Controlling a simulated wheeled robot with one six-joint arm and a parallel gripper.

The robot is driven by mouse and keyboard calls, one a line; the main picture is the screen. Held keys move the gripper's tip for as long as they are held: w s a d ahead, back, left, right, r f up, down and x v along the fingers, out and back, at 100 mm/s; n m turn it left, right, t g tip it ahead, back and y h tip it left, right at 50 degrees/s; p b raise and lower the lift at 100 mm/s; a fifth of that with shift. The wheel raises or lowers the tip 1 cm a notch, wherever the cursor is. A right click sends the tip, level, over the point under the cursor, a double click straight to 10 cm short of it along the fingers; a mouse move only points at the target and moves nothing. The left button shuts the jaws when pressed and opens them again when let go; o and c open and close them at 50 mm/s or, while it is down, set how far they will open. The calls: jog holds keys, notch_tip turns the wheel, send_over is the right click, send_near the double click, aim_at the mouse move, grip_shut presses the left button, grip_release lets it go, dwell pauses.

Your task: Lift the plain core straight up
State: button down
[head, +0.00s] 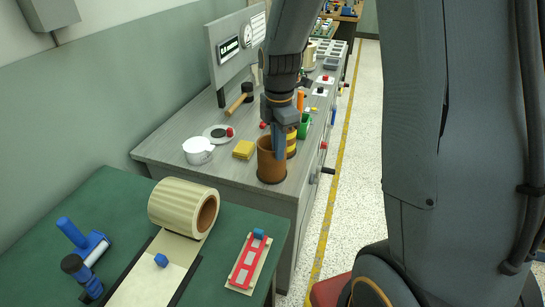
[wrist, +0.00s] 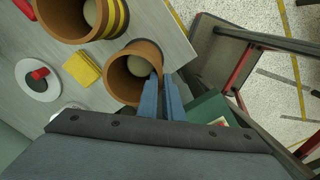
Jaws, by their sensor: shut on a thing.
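The plain core (head: 267,165) is a brown open tube. It stands upright at the front end of the grey bench, and I cannot tell if its base touches the top. In the wrist view I look down into the plain core (wrist: 119,85). My gripper (head: 280,152) points down with its blue fingers at the right side of the core's rim. In the wrist view my gripper (wrist: 165,92) is shut on the core's wall. The fingers hide part of the rim.
A yellow-striped core (head: 291,142) stands close behind the plain one. A green table (head: 112,185) with a large roll (head: 180,205) is in front.

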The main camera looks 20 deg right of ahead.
jog(key=shift+r, duration=0.1)
notch_tip(320, 180, up, 10)
jog(key=p, duration=0.8)
dwell(0.7)
